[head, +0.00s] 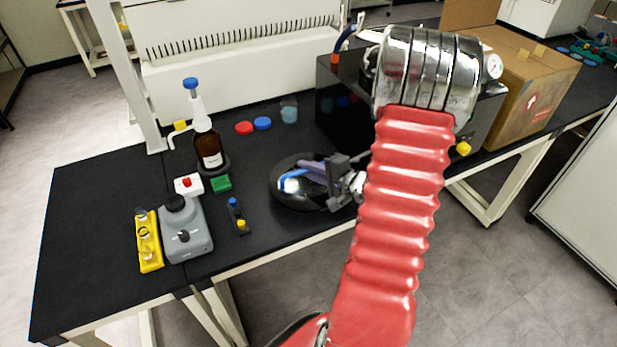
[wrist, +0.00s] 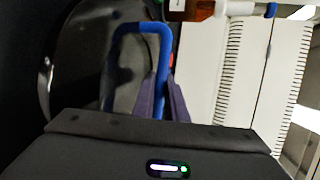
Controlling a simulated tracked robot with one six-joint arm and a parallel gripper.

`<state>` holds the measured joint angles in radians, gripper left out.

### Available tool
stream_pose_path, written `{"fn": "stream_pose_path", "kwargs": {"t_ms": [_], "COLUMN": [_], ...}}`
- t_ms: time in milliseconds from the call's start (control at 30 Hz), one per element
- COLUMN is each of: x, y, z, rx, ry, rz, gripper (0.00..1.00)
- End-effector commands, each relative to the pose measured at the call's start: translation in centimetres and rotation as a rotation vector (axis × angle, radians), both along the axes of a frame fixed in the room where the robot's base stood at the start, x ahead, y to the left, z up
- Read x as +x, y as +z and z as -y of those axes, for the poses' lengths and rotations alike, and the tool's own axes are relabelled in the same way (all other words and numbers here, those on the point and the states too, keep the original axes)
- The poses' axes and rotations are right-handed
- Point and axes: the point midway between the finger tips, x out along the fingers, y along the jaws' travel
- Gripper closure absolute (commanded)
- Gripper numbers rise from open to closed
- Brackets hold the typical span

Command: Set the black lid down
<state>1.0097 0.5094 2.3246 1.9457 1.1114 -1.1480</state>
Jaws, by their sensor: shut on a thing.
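The black lid (head: 283,197) is a round, glossy dark disc with a blue handle (head: 292,176). It appears over the middle of the black bench, near the front edge, and I cannot tell whether it touches the bench. My gripper (head: 310,172) reaches in from the right and is shut on the blue handle with its purple-grey fingers. In the wrist view, the handle (wrist: 140,28) stands up as a loop between the fingertips (wrist: 162,85), and the lid (wrist: 88,65) fills the left side behind it. My wrist hides the lid's right edge.
Red (head: 244,128) and blue (head: 263,123) caps lie behind. A black box (head: 338,105) and cardboard box (head: 540,85) stand to the right.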

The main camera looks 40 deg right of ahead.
Motion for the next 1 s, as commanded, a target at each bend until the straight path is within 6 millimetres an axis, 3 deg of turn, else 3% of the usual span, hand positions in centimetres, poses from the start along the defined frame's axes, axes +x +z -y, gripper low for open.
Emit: {"fn": "stream_pose_path", "kwargs": {"t_ms": [300,733,767,1000], "x": [0.0,0.0,0.0,0.0], "y": [-3.1,-3.5,-3.5,-3.5], "z": [0.0,0.1,0.1,0.1], "rx": [0.002,-0.001,0.000,0.000], "ry": [-0.002,-0.002,-0.002,-0.002], "rz": [0.001,0.002,0.000,0.000], "gripper": [1.00,1.00,0.87,0.70]}}
